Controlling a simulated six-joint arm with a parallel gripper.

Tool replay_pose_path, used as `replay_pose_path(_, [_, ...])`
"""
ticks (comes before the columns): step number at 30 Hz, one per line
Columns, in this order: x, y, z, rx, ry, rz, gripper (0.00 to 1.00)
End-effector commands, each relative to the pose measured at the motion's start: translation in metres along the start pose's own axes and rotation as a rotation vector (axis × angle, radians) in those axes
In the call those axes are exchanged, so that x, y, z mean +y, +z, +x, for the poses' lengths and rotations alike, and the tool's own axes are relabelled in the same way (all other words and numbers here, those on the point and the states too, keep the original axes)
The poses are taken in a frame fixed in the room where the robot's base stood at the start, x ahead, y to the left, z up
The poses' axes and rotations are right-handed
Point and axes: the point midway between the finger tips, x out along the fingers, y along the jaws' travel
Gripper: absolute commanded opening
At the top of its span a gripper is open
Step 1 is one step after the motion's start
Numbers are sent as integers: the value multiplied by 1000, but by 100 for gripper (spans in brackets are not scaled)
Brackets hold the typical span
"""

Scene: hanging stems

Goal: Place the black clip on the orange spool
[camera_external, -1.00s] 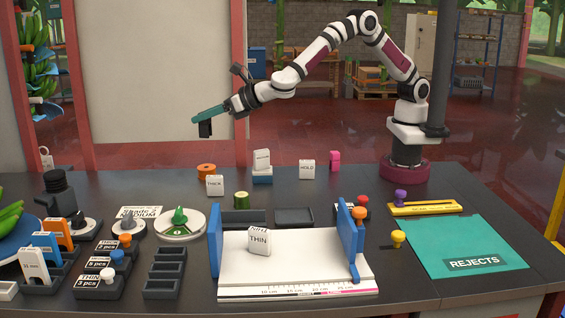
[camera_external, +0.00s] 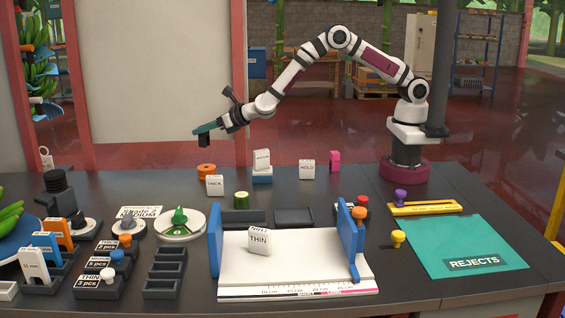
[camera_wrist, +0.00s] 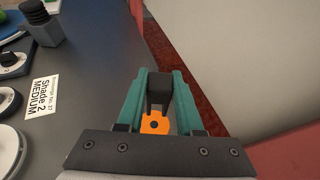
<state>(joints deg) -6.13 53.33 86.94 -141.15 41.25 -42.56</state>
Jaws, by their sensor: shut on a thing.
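The orange spool (camera_external: 206,171) stands upright at the back edge of the dark table in the external view, behind a white block. In the wrist view the orange spool (camera_wrist: 155,124) shows between my teal fingers, partly hidden by the clip and the gripper body. The black clip (camera_external: 204,140) hangs from my fingertips in the external view, above the spool and apart from it. In the wrist view the black clip (camera_wrist: 159,88) sits between the fingertips. My gripper (camera_external: 203,130) is shut on the clip.
A white THICK block (camera_external: 214,185) stands just in front of the spool. A green roll (camera_external: 242,200) and a white-and-blue block stack (camera_external: 262,167) stand to the right. A pale panel (camera_external: 160,80) rises behind the table. A label card (camera_wrist: 44,102) lies nearby.

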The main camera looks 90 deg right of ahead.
Motion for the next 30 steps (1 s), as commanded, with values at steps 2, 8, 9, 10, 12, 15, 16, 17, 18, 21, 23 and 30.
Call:
replay_pose_path(2, [0,-17,7,2,-1,0,0])
replay_pose_path(8, [0,-45,18,1,0,-1,0])
replay_pose_path(9, [0,-52,22,1,-1,0,0])
replay_pose_path(10, [0,-58,24,1,-1,-1,0])
replay_pose_path(12, [0,-64,27,0,0,0,0])
replay_pose_path(15, [0,-63,26,-2,0,1,0])
replay_pose_path(16, [0,-63,26,-2,0,1,0])
replay_pose_path(17, [0,-63,26,-2,0,1,0])
replay_pose_path(18, [0,-63,26,-1,0,1,0])
replay_pose_path(21, [0,-66,28,-1,0,1,0])
replay_pose_path(23, [0,-65,27,-2,0,1,46])
replay_pose_path(30, [0,-65,27,-1,0,1,65])
